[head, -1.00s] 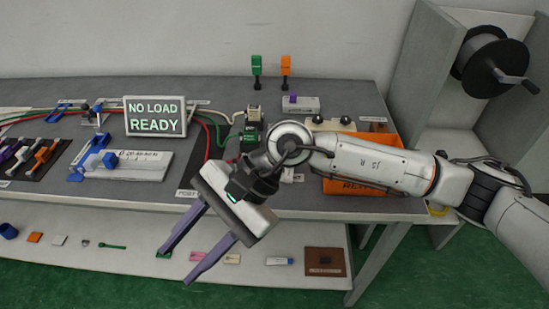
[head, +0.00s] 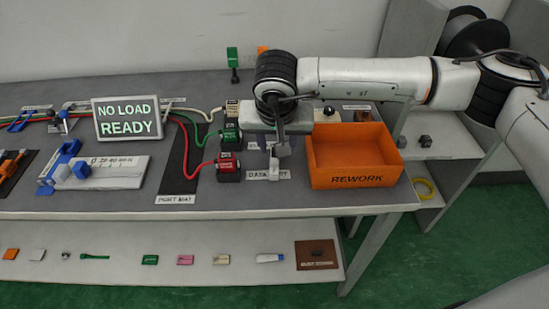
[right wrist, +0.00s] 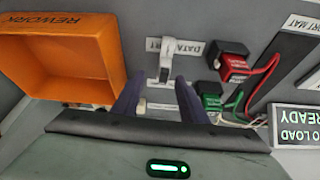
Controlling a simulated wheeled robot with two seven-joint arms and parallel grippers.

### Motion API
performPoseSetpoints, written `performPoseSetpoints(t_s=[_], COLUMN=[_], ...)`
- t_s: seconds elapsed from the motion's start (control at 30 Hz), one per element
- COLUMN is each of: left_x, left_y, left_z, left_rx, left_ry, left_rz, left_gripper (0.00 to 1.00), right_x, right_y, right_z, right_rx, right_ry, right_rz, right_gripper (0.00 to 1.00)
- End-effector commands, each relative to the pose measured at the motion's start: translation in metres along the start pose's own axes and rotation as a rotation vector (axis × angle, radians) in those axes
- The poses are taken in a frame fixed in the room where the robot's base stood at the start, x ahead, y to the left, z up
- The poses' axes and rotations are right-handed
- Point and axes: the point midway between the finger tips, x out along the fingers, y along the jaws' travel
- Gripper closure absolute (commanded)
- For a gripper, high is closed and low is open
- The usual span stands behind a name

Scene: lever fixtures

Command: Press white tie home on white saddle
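A small white fixture (right wrist: 166,58) with a crossbar and a narrow stem stands beside the DATA PORT label in the right wrist view. I take it for the white saddle with the white tie, but I cannot tell the two parts apart or how far the tie is seated. My right gripper (right wrist: 160,80) is open, its two purple fingers apart, with the fixture's stem near the gap between their tips. In the head view my right gripper (head: 268,160) points down over the DATA PORT label (head: 262,175), and its body hides much there. My left gripper is not in view.
An orange REWORK bin (head: 352,180) stands close to the right of the gripper. Green (head: 230,137) and red (head: 228,170) connector blocks with cables stand close to the left. A NO LOAD READY sign (head: 128,117) and a scaled slide fixture (head: 110,173) are farther left.

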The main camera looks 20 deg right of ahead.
Motion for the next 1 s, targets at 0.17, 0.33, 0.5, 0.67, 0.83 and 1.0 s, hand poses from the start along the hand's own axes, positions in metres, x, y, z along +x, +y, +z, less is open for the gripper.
performPoseSetpoints(t_s=[0.17,0.33,0.5,0.67,0.83,1.0], left_x=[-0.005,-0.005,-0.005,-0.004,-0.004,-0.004], left_y=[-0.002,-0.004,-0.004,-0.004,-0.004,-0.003], left_z=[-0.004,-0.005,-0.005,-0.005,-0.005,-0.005], left_rx=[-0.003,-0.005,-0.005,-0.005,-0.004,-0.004], left_ry=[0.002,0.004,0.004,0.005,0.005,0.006], left_rz=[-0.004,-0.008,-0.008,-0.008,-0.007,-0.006], left_gripper=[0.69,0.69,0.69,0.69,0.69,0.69], right_x=[0.027,0.043,0.044,0.044,0.044,0.044], right_y=[-0.006,-0.005,-0.005,-0.006,-0.005,-0.005], right_z=[0.003,0.003,0.003,0.003,0.003,0.003], right_rx=[0.0,0.0,0.0,0.001,0.001,0.001], right_ry=[-0.002,-0.001,0.0,-0.001,-0.001,-0.001], right_rz=[0.003,0.0,-0.001,-0.001,-0.001,-0.001], right_gripper=[0.61,0.61,0.61,0.78,1.0,1.0])
